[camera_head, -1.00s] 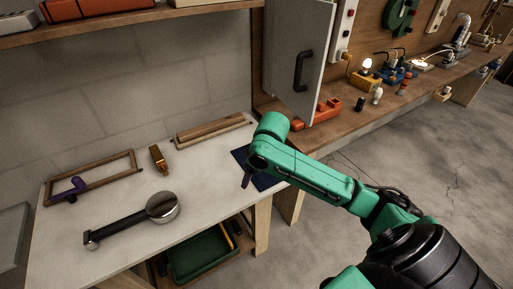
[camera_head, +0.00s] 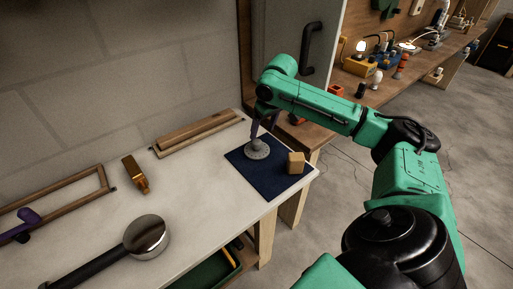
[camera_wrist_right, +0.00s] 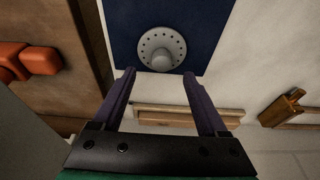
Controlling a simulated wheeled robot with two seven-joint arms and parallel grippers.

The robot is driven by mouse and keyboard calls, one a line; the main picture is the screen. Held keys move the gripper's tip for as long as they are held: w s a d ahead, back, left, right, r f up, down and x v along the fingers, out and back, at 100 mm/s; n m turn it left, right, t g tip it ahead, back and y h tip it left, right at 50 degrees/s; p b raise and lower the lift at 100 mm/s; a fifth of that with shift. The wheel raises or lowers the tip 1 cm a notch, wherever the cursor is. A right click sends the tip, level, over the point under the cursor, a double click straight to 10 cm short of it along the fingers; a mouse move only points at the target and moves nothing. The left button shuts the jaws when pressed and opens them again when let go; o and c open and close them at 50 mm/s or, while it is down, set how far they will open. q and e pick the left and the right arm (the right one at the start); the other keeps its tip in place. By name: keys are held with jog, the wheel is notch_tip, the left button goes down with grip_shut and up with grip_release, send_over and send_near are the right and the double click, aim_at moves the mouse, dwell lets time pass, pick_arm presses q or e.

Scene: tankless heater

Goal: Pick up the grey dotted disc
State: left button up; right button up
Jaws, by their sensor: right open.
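The grey dotted disc (camera_head: 257,150) lies on a dark blue mat (camera_head: 246,174) at the right end of the pale table. It has a raised round knob in its middle and a ring of dark dots, seen best in the right wrist view (camera_wrist_right: 147,44). My right gripper (camera_head: 266,128) points down just above and beside the disc in the head view. In the right wrist view its two purple fingers (camera_wrist_right: 160,80) are spread apart with nothing between them, and the disc lies just beyond their tips.
A small wooden block (camera_head: 296,163) stands on the mat right of the disc. Wooden bars (camera_head: 200,134), a brass-coloured tool (camera_head: 134,174) and a round-headed black-handled tool (camera_head: 147,237) lie to the left. A cabinet door with a black handle (camera_head: 312,48) is behind my arm.

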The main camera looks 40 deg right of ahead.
aim_at(257, 141)
jog(key=x, duration=0.7)
jog(key=shift+w+a+p, duration=0.15)
jog(key=shift+w+p, duration=0.15)
jog(key=shift+w+f, duration=0.1)
jog(key=shift+f, duration=0.15)
jog(key=shift+c, duration=0.7)
jog(key=c, duration=1)
pick_arm(q)
jog(key=shift+w+r, duration=0.35)
jog(key=shift+w, duration=0.55)
pick_arm(e)
grip_shut()
jog(key=shift+r, duration=0.15)
